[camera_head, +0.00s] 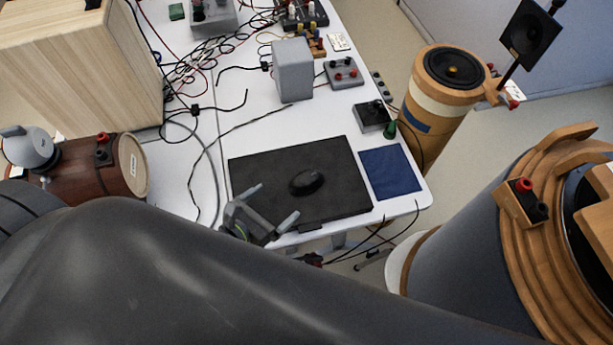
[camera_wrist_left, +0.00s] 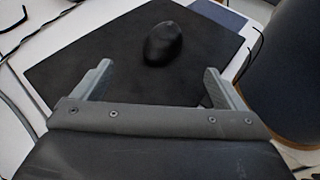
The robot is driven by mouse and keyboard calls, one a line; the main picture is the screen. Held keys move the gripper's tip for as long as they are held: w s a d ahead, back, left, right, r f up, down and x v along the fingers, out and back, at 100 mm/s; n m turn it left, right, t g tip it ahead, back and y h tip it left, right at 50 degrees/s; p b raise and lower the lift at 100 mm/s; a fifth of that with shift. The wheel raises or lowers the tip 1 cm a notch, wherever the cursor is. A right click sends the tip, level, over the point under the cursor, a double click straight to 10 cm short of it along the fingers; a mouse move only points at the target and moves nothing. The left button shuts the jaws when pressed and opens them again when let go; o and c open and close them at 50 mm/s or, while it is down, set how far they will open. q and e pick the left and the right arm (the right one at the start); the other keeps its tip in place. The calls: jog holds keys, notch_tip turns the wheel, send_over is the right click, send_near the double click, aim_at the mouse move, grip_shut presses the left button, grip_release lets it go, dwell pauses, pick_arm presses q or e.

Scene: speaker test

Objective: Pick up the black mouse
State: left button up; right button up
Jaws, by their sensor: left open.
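The black mouse (camera_head: 306,181) lies on a black mouse pad (camera_head: 262,165) near the front edge of the white table. It also shows in the left wrist view (camera_wrist_left: 163,43), near the top middle, beyond the fingertips. My left gripper (camera_head: 276,203) is open and empty over the near edge of the pad, on the near left side of the mouse and apart from it. Its two fingers also show in the left wrist view (camera_wrist_left: 158,80), spread to either side, with the mouse ahead between them. My right gripper does not show.
A blue square (camera_head: 390,172) lies right of the pad. A grey box (camera_head: 293,70), small terminal boxes (camera_head: 372,116) and tangled cables stand farther back on the white table (camera_head: 205,160). Tall cylindrical speakers (camera_head: 440,95) stand to the right. A wooden cabinet (camera_head: 75,70) is at left.

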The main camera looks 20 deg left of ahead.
aim_at(298, 187)
pick_arm(q)
jog(key=x, duration=0.5)
jog(key=shift+w+d, duration=0.1)
jog(key=shift+w+d+f+p, duration=0.1)
jog(key=shift+w+f+p, duration=0.1)
jog(key=shift+w+p, duration=0.15)
jog(key=shift+d+x, duration=0.15)
jog(key=shift+x, duration=1.2)
jog(key=shift+d+x, duration=0.1)
jog(key=shift+x, duration=1.25)
jog(key=shift+s, duration=0.15)
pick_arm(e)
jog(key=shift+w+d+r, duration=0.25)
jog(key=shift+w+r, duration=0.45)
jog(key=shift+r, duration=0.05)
pick_arm(q)
jog(key=c, duration=1.4)
